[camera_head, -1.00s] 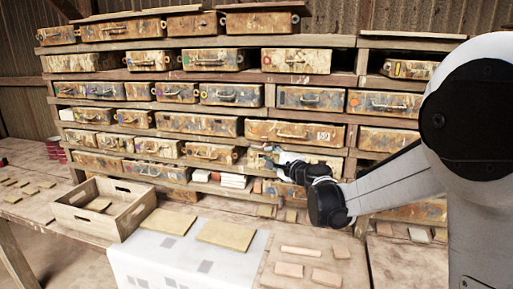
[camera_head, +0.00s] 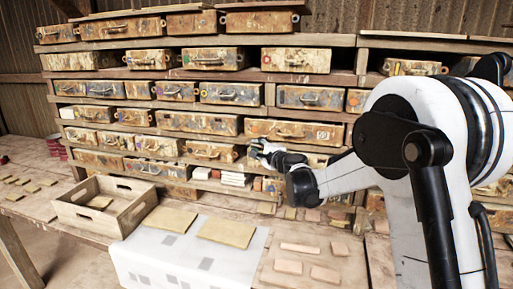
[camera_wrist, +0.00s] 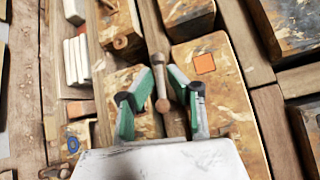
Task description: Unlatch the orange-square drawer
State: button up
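The orange-square drawer (camera_wrist: 225,95) shows a flat orange square on its worn, patchy front in the wrist view. It appears to be the wide drawer (camera_head: 298,132) just above my gripper in the head view. A brown rod with a rounded end (camera_wrist: 162,104) lies beside this drawer's front; I cannot tell for certain whether it is its latch. My gripper (camera_wrist: 159,83) has its green-sided fingers apart, one on each side of the rod's end. Contact is not visible. In the head view my gripper (camera_head: 255,150) is in front of the shelf, hiding part of the row below.
White tiles (camera_wrist: 75,60) stand stacked in an open slot below the gripper. Neighbouring drawers (camera_head: 209,152) crowd around it. A wooden crate (camera_head: 128,222) and large tan tiles (camera_head: 226,231) are on the table in front.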

grip_shut()
jog(key=shift+f+n+g+h+b, duration=0.15)
jog(key=shift+n+g+h+b, duration=0.15)
jog(key=shift+n+g, duration=0.15)
jog(key=shift+o, duration=0.4)
grip_release()
jog(key=v, duration=1.2)
jog(key=shift+s, duration=0.1)
